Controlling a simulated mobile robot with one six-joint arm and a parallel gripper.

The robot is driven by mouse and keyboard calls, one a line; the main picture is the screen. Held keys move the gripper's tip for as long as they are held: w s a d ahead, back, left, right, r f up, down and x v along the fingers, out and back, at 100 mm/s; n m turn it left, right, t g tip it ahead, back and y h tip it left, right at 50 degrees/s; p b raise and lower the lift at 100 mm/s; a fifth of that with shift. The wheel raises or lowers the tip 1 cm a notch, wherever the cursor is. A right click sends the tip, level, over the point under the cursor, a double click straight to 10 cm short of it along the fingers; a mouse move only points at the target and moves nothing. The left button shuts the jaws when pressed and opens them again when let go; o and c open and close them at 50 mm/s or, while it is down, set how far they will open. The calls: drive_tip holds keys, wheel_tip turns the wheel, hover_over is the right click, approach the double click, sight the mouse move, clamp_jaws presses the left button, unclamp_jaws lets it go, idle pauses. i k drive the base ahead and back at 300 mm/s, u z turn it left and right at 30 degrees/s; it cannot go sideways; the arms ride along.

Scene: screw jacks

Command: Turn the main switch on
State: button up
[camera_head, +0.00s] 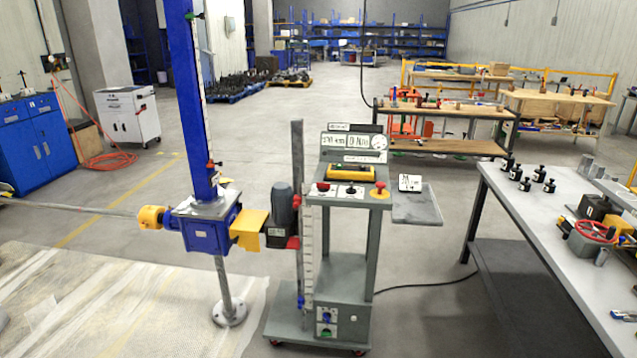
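A grey wheeled control cart (345,265) stands in the middle of the view. Its sloped top panel carries a red-topped control (322,187), a small dark control on a light plate (350,190) and a red knob on a yellow base (380,188). A grey box (342,322) low on the cart has blue fittings (326,318) and a small round light part on its front. I cannot tell which of these is the main switch, and its position is too small to read. My gripper is not in view.
A blue screw jack (208,228) with a yellow coupling and grey motor (279,208) stands left of the cart. A workbench (545,235) is at right. A small side shelf (417,207) juts from the cart. A dark cable lies on the floor. Floor in front is mostly open.

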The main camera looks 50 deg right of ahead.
sight(322, 187)
drive_tip(key=z, duration=0.1)
drive_tip(key=i, duration=0.95)
drive_tip(key=u, duration=0.05)
